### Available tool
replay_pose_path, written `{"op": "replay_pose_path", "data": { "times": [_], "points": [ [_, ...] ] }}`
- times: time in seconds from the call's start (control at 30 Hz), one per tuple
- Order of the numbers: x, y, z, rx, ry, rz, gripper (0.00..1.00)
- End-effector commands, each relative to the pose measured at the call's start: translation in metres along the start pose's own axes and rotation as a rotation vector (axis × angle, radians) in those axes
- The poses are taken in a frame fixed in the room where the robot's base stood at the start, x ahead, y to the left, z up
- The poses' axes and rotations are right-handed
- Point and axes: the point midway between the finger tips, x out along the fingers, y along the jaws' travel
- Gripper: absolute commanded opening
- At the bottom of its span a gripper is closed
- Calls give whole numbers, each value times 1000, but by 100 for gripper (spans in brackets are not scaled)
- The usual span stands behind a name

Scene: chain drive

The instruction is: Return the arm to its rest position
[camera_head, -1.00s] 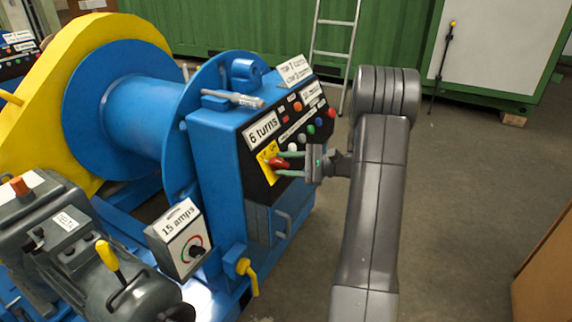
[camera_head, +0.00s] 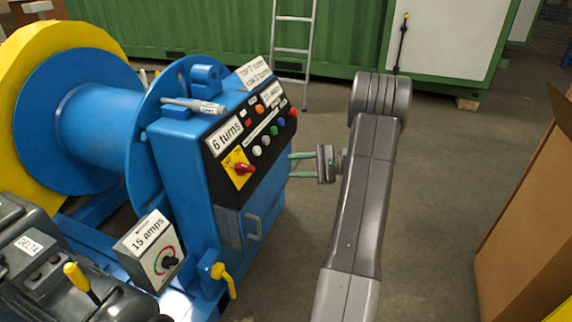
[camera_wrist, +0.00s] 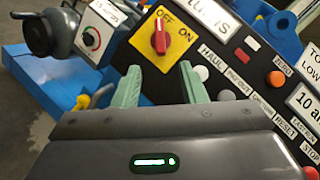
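My gripper (camera_head: 302,165) is open and empty, with its two green fingers apart. In the head view it stands off to the right of the blue machine's control panel (camera_head: 222,163), clear of it. In the wrist view the fingers (camera_wrist: 158,86) point toward the panel with a gap between them. The red rotary switch (camera_wrist: 160,37) sits on a yellow OFF/ON plate (camera_wrist: 178,52) beyond the fingers. The switch also shows in the head view (camera_head: 243,168). Nothing is held.
The blue winch drum (camera_head: 95,125) and yellow wheel (camera_head: 28,42) stand at left. A "15 amps" box (camera_head: 150,250) and a yellow valve handle (camera_head: 224,278) stick out low. A brown box (camera_head: 530,215) stands at right. Open floor lies between it and my arm.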

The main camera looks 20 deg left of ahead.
Motion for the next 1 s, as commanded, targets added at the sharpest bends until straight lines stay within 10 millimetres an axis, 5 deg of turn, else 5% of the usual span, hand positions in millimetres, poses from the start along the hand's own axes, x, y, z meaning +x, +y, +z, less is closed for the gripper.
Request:
{"op": "replay_pose_path", "data": {
  "times": [0.47, 1.0],
  "points": [
    [4, 0, 0, 0, -1, 1, 38],
    [100, 1, -1, 0, -2, 2, 38]
  ]
}}
